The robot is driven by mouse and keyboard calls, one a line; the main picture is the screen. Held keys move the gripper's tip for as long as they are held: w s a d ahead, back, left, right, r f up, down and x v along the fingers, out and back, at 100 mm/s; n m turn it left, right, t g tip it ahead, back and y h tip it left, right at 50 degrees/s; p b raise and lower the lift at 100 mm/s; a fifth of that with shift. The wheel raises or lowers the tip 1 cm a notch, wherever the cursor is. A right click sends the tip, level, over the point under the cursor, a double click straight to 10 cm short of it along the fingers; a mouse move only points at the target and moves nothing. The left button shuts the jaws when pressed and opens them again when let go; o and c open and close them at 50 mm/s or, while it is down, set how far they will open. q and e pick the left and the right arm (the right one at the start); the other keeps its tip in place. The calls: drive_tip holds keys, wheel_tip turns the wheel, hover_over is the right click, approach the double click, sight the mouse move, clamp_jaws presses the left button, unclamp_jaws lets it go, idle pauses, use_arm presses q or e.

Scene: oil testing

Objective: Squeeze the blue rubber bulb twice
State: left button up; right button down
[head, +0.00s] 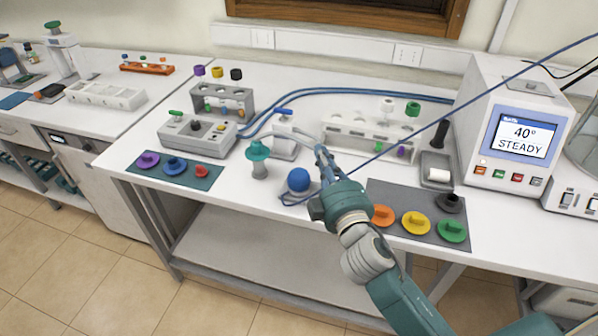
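The blue rubber bulb (298,180) rests near the front edge of the white bench, left of the middle mat. My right gripper (322,155) reaches in from the lower right, its fingers pointing toward the back of the bench. The fingers show just to the right of the bulb and apart from it in the picture, with no grip on it visible. They overlap narrowly from this angle, so I cannot tell whether they are open. My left gripper is not in view.
A teal-topped bottle (259,160) stands left of the bulb. A white rack (370,142) and a grey tray (436,168) stand behind. Mats with coloured caps lie left (209,183) and right (386,193). The heater (520,120) reads 40° STEADY. Blue tubing crosses the bench.

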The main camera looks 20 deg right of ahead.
drive_tip(key=w+a+r+n+t+y, duration=0.2)
drive_tip(key=a+r+n+t+y, duration=0.1)
drive_tip(key=a+r+n+y, duration=0.55)
drive_tip(key=a+r+n+g+y, duration=0.55)
drive_tip(key=a+n+y, duration=0.2)
drive_tip(key=n, duration=0.65)
drive_tip(key=n+g+h, duration=0.8)
drive_tip(key=n+h, duration=0.1)
drive_tip(key=h, duration=0.2)
hover_over(302, 173)
wheel_tip(302, 173, down, 13)
drive_tip(key=shift+f, duration=0.2)
drive_tip(key=shift+f+b, duration=2.65)
drive_tip(key=shift+f, duration=1.65)
